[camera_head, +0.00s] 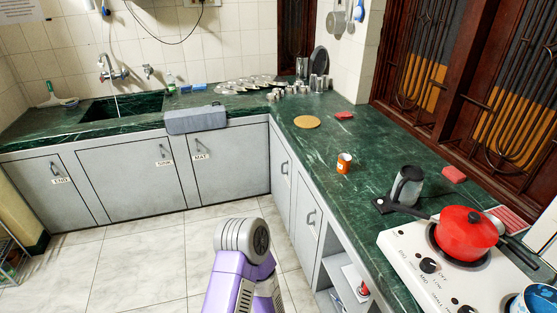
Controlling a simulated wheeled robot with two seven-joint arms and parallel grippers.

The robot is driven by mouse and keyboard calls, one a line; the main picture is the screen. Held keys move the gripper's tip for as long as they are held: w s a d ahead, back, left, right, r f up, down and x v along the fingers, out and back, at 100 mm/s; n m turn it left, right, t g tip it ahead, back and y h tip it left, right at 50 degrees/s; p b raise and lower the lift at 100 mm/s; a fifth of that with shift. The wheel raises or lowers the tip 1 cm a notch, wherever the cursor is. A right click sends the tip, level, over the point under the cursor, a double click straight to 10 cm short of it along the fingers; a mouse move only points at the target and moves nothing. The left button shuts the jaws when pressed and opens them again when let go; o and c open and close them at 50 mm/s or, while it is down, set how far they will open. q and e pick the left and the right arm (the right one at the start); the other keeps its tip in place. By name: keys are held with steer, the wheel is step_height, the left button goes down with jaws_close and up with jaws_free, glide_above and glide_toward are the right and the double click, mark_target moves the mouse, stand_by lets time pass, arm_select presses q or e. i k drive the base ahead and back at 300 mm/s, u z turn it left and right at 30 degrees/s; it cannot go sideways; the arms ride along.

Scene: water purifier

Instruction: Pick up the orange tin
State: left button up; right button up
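The orange tin (344,164) stands upright on the green marble counter (310,145), right of the picture's middle. It is small, with a white patch on its side. It stands apart from the things around it, and nothing hides it. Neither of my grippers is in view. A purple and grey part of my own arm shows at the bottom middle, over the floor and in front of the cabinets, well short of the tin.
The counter just around the tin is clear.

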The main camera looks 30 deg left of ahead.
mark_target(345, 160)
steer(key=u, duration=1.9)
steer(key=i, duration=3)
steer(key=z, duration=2.65)
